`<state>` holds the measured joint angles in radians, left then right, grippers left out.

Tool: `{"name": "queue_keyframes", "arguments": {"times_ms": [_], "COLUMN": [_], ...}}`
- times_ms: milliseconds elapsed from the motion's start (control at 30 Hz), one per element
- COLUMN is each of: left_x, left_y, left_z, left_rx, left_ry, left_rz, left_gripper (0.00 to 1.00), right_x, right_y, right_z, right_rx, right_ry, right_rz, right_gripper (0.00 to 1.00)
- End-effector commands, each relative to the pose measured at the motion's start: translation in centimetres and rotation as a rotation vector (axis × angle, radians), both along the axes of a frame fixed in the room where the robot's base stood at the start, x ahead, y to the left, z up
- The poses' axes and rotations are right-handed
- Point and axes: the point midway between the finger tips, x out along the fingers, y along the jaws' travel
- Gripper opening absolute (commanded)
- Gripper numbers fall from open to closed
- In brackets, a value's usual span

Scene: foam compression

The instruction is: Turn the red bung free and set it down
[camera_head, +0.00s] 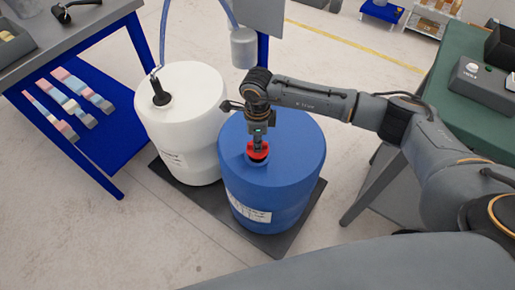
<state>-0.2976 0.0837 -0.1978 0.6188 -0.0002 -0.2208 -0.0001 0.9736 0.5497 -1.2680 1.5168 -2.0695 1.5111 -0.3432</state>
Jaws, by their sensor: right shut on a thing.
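The red bung (257,154) is at the top of the blue drum (291,193), toward the drum's near left side. My right gripper (257,145) points down from above and is shut on the red bung. The fingers cover part of the bung, so I cannot tell whether it is seated in its hole or slightly lifted. My left gripper is not in view.
A white drum (207,134) with a black fitting and blue hose stands left of the blue drum. Both stand on a dark pallet (281,241). A grey bench (63,52) is at left, a green-topped table (457,108) at right.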

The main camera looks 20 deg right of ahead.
Motion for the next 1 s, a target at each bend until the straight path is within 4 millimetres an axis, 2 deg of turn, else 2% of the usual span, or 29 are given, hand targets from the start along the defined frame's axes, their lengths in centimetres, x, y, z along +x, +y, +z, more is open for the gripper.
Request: {"name": "queue_keyframes", "arguments": {"times_ms": [200, 567, 800, 1000], "left_x": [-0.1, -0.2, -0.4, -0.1], "left_y": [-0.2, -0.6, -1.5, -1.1], "left_z": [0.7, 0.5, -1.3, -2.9], "left_rx": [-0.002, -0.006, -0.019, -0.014], "left_ry": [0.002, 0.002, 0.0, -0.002], "left_rz": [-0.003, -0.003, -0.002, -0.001], "left_gripper": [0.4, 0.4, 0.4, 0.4], "right_x": [0.0, 0.1, 2.2, 4.0], "right_y": [0.0, -0.2, -2.8, -5.2], "right_z": [1.2, 1.1, 0.7, 0.7], "right_rx": [0.0, 0.0, -0.002, -0.001], "right_ry": [0.0, 0.0, -0.002, -0.002], "right_rz": [0.0, -0.001, -0.004, -0.004], "right_gripper": [0.0, 0.0, 0.0, 0.0]}}
